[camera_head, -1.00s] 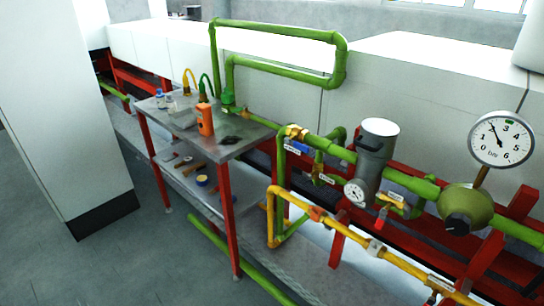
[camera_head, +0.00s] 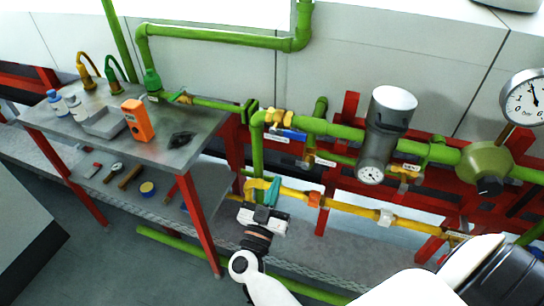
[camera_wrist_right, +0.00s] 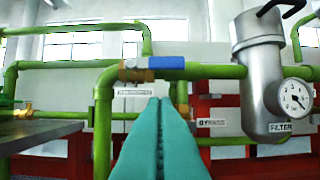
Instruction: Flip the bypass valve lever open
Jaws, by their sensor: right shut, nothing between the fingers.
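My right gripper (camera_head: 271,185) reaches in from below with its teal fingers shut and empty, in front of the yellow pipe. In the right wrist view the closed fingertips (camera_wrist_right: 160,102) point at the pipework, below a blue lever (camera_wrist_right: 168,62). That lever lies along the green pipe beside a brass fitting (camera_wrist_right: 135,72); the blue lever also shows in the head view (camera_head: 293,135). A label reading BYPASS (camera_wrist_right: 193,124) is just right of the fingertips. A brass fitting (camera_wrist_right: 183,108) near it is partly hidden by the fingers; I cannot make out its lever. My left gripper is out of view.
A grey filter housing (camera_head: 383,130) with a dial stands right of the valves. A pressure gauge (camera_head: 525,98) is at the far right. The yellow pipe (camera_head: 350,206) runs low in front. A metal table (camera_head: 205,142) with bottles and an orange device (camera_head: 138,120) stands left.

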